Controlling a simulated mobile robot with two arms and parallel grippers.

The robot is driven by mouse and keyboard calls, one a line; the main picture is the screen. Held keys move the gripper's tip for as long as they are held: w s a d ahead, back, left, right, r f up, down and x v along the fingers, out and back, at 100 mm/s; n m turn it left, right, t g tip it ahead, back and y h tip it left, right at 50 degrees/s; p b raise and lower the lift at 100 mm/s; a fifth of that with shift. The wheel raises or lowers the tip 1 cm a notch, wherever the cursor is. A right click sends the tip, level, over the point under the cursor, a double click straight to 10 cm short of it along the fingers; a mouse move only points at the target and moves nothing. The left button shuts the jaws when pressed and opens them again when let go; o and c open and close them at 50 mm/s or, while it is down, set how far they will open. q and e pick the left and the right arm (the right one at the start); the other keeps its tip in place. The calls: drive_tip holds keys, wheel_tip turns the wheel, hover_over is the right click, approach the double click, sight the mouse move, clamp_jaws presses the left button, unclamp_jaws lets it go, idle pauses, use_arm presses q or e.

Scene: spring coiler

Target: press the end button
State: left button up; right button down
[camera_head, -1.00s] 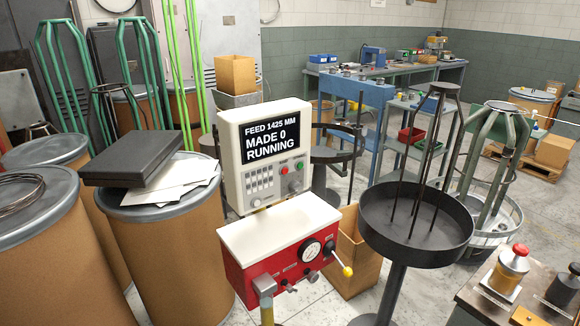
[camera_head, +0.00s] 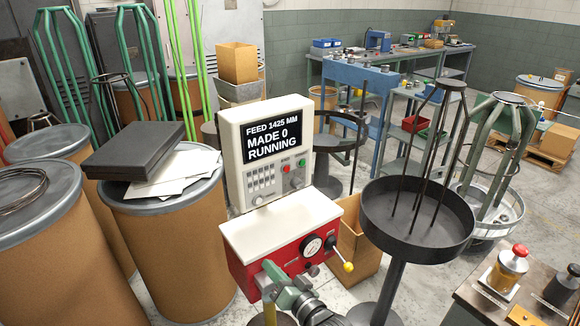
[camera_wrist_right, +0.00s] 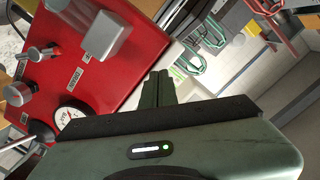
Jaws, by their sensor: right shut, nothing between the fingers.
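The control panel (camera_head: 266,150) stands in the middle of the head view, its screen reading "FEED 1425 MM, MADE 0, RUNNING". Below the screen are a green button (camera_head: 302,163) and a red button (camera_head: 286,168); labels are too small to read. A red box with a white top (camera_head: 280,222) and a gauge (camera_head: 311,246) is in front. My right gripper (camera_head: 266,280) is low in front of this box, apart from the panel buttons. In the right wrist view its dark fingers (camera_wrist_right: 158,88) are together and empty, beside the red face (camera_wrist_right: 115,70). My left gripper is out of view.
A yellow-tipped lever (camera_head: 347,266) sticks out at the box's right. A round black tray on a stand (camera_head: 395,250) is right of it. Drums (camera_head: 165,255) stand at left.

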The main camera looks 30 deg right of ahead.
sight(287, 169)
drive_tip(key=d+r+m+t+h, duration=0.7)
drive_tip(key=d+r+m+h, duration=0.3)
drive_tip(key=r, duration=0.7)
drive_tip(key=d+m, duration=0.2)
drive_tip(key=d, duration=0.1)
drive_tip(key=shift+d+r+t+p, duration=0.15)
drive_tip(key=shift+r+t+p, duration=0.15)
drive_tip(key=shift+w, duration=0.2)
drive_tip(key=w+b, duration=0.4)
drive_tip(key=w, duration=0.4)
drive_tip(key=shift+w+a+b, duration=0.3)
drive_tip(key=shift+a, duration=0.1)
drive_tip(key=shift+w+b, duration=0.35)
drive_tip(key=shift+w, duration=0.1)
